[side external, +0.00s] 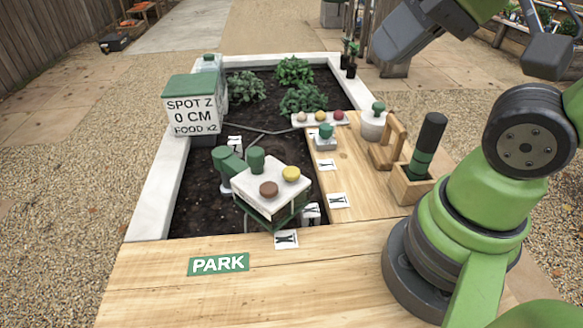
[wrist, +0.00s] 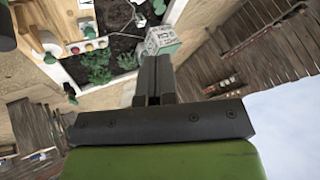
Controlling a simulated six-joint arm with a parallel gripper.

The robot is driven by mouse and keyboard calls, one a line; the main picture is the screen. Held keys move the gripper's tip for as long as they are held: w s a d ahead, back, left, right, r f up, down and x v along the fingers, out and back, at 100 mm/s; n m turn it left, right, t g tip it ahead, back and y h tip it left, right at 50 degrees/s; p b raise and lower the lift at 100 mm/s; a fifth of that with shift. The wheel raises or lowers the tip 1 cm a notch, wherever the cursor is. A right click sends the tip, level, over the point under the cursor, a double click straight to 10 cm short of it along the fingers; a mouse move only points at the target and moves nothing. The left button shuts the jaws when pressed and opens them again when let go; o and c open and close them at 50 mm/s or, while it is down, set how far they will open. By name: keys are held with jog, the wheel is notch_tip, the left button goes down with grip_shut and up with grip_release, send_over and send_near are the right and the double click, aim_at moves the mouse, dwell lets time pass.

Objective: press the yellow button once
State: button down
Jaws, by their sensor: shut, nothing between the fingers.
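The yellow button (side external: 291,174) is a round knob on top of a white-topped box (side external: 272,186) in the side external view. The box straddles the near end of the soil bed. A brown button (side external: 268,188) is beside it, nearer the camera, and a green knob (side external: 256,160) is behind. I cannot pick out the yellow button surely in the wrist view. My gripper (wrist: 153,78) shows in the wrist view with its two dark fingers together and nothing between them. It is well away from the box; my arm is raised at the upper right.
A white sign box (side external: 192,112) with a green lid stands on the left bed edge. A tray with coloured knobs (side external: 319,118), a small grey device (side external: 325,138), a white pot (side external: 374,124) and a wooden holder (side external: 411,185) stand right. The PARK plank (side external: 150,285) is mostly clear.

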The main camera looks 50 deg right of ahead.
jog(key=m+g+y, duration=0.6)
jog(key=m+y, duration=0.1)
jog(key=m, duration=1.8)
send_over(290, 168)
notch_tip(290, 168, down, 11)
jog(key=shift+f, duration=0.2)
jog(key=shift+f, duration=4.4)
jog(key=shift+f, duration=0.15)
jog(key=shift+f, duration=0.25)
